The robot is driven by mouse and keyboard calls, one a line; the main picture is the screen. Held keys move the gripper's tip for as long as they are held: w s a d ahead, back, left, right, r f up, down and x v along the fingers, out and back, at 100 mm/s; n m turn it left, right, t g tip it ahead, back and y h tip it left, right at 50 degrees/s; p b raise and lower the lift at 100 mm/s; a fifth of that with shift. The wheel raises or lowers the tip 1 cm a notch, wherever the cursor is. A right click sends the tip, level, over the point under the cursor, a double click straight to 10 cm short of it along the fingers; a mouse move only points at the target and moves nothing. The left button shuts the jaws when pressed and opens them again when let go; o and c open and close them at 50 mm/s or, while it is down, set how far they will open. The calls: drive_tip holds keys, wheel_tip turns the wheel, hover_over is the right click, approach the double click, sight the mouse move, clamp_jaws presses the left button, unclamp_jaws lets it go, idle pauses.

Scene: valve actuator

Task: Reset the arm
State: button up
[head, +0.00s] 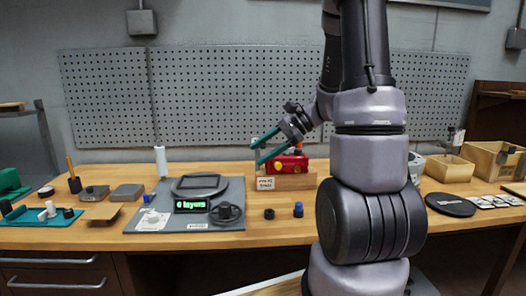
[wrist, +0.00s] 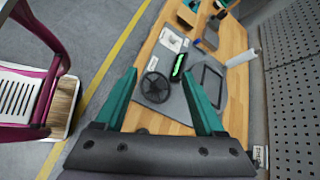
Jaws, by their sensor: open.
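My gripper (head: 262,146) has two teal fingers spread apart, with nothing between them. In the head view it is above the bench beside a red valve actuator (head: 289,164), which sits on a wooden block (head: 290,182). From this angle I cannot tell if the fingers touch the actuator. In the wrist view my gripper (wrist: 166,98) is open over the bench, with a grey mat (wrist: 175,111) seen between and beyond the fingers. My arm rises at the right of the head view and hides part of the bench.
A black ring (head: 269,213) and blue-topped part (head: 298,210) stand in front. Wooden bins (head: 449,168) are at right. A pink-framed chair (wrist: 50,70) shows in the wrist view.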

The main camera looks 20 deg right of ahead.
drive_tip(key=s+a+r+n+t+h, duration=0.1)
drive_tip(key=s+r+n+t+h, duration=0.2)
drive_tip(key=s+r+n+h, duration=0.5)
drive_tip(key=s+r+n, duration=0.3)
drive_tip(key=s+r, duration=0.3)
drive_tip(key=r, duration=0.1)
drive_tip(key=shift+s+a+n+t, duration=0.25)
drive_tip(key=shift+a+n+t, duration=0.1)
drive_tip(key=shift+n+t, duration=0.05)
